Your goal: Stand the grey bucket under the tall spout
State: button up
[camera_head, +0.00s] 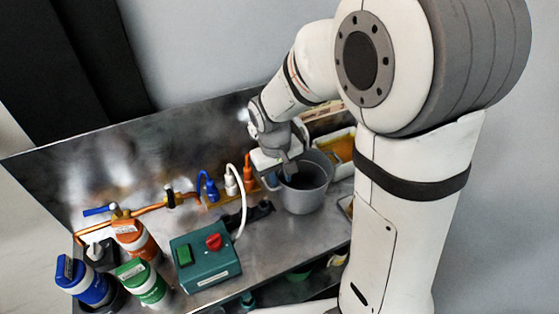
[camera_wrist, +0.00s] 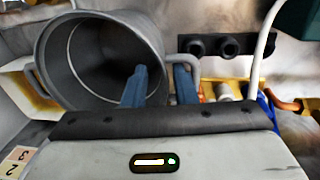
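The grey bucket (camera_head: 303,199) stands upright on the metal bench, right of the pipes and hoses. It has a handle on each side and looks empty in the wrist view (camera_wrist: 58,62). My gripper (camera_head: 289,172) is at the bucket's rim. In the wrist view, the blue fingers of my gripper (camera_wrist: 160,82) straddle the bucket wall, one inside and one outside near a handle, with a gap showing between them. A copper pipe (camera_head: 150,208) with a blue lever runs along the bench's left; I cannot tell for sure which outlet is the tall spout.
A green control box (camera_head: 205,262) with a red knob stands mid-bench, a white hose (camera_head: 243,200) behind it. Orange (camera_head: 136,240), green (camera_head: 143,284) and blue (camera_head: 84,283) containers crowd the left. A yellow-lined bin (camera_head: 341,148) is behind the bucket at right.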

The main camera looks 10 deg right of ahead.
notch_tip(320, 180, up, 7)
jog(key=s+d+r+m+t, duration=0.1)
jog(key=s+d+r, duration=0.1)
jog(key=s+d, duration=0.2)
jog(key=s+d+r+m+t+y, duration=0.1)
jog(key=s+d, duration=0.3)
jog(key=s, duration=0.5)
jog(key=shift+s+r+m+t, duration=0.35)
jog(key=shift+r+m, duration=0.2)
jog(key=shift+m, duration=0.25)
